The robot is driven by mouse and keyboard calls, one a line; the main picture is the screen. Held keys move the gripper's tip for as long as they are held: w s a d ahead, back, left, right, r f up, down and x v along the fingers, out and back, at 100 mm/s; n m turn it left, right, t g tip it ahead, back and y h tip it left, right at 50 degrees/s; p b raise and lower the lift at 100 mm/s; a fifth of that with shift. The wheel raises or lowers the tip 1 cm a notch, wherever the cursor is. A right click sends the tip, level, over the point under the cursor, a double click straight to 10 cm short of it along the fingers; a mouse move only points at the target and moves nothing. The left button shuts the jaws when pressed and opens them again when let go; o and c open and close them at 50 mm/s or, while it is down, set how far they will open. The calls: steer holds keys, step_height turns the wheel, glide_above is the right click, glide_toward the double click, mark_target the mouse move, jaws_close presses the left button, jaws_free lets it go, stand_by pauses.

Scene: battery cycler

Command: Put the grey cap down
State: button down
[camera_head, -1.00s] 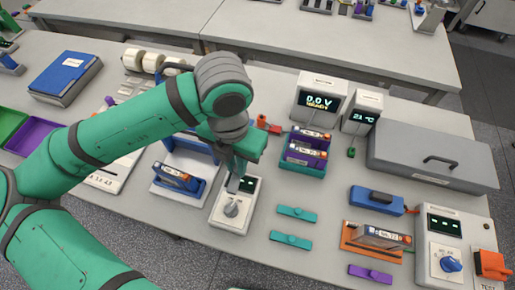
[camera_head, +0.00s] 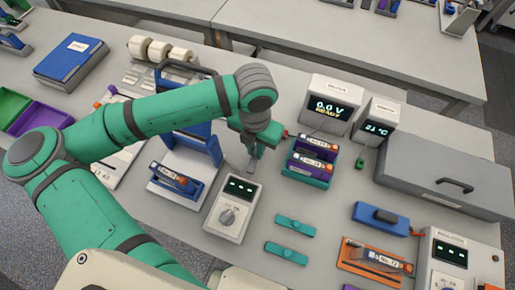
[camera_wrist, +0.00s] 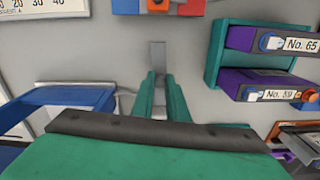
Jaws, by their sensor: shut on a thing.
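My gripper (camera_head: 252,155) is shut on the grey cap (camera_head: 251,165), a narrow grey bar. In the wrist view my gripper's teal fingers (camera_wrist: 161,98) close on the grey cap (camera_wrist: 158,56) from both sides, and its far end sticks out beyond the fingertips. The gripper is low over the bench, behind the dial box and left of the teal tray. Whether the cap touches the bench cannot be told.
The dial box (camera_head: 232,210) stands just in front. The teal tray (camera_head: 290,172) with purple cells is close on the right, and the blue-framed stand (camera_head: 195,150) is on the left. Teal bars (camera_head: 295,225) lie on the bench at front right. A voltage display (camera_head: 327,106) stands behind.

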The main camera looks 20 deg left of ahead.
step_height(320, 180, down, 2)
steer(key=shift+d, duration=0.15)
steer(key=shift+s, duration=0.1)
steer(key=shift+f, duration=0.1)
steer(key=c, duration=1.7)
jaws_free()
steer(key=shift+c, duration=0.2)
steer(key=shift+a, duration=0.2)
